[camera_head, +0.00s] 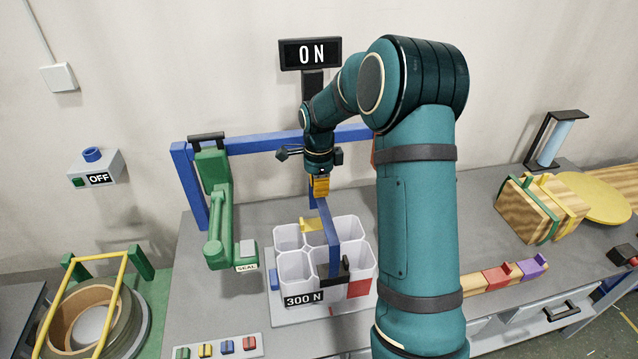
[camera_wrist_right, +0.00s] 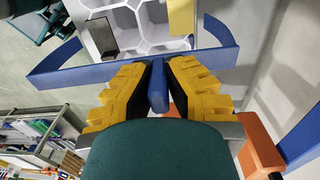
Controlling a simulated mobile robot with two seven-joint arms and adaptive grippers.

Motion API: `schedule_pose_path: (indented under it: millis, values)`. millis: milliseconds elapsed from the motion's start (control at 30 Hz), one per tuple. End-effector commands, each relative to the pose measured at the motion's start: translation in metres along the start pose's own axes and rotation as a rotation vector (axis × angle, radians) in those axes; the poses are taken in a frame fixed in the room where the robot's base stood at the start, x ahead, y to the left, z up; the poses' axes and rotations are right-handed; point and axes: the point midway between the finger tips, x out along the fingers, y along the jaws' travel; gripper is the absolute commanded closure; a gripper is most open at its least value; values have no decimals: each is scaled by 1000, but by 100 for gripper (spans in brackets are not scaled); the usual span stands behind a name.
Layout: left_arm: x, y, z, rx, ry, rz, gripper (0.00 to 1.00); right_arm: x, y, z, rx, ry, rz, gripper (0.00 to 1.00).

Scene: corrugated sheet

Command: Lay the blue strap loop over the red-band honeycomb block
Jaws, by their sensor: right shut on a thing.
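My right gripper (camera_head: 320,186) reaches in over the bench with yellow fingers pointing down. It is shut on a tab of the blue strap loop (camera_head: 328,235). In the wrist view the tab sits between the yellow fingers (camera_wrist_right: 157,85) and the strap (camera_wrist_right: 80,74) spreads out to both sides, with bent ends. The white honeycomb block (camera_head: 291,266) is below the gripper, with a red patch (camera_head: 359,288) at its front right. It also shows in the wrist view (camera_wrist_right: 143,20). The strap crosses in front of the cells; I cannot tell whether it touches them. My left gripper is out of view.
A yellow piece (camera_head: 312,224) and a black piece (camera_head: 346,268) are at the block. A green SEAL arm (camera_head: 214,225) stands to its left, a blue frame (camera_head: 270,143) behind. Coloured buttons (camera_head: 227,347) are in front. My right arm hides the bench right of the block.

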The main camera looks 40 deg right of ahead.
Motion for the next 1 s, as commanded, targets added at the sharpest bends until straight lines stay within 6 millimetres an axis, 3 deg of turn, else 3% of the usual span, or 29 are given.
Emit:
schedule_pose_path:
  millis: [1000]
  values:
    - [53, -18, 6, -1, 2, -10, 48, 85, -2, 0, 0, 1, 0, 100]
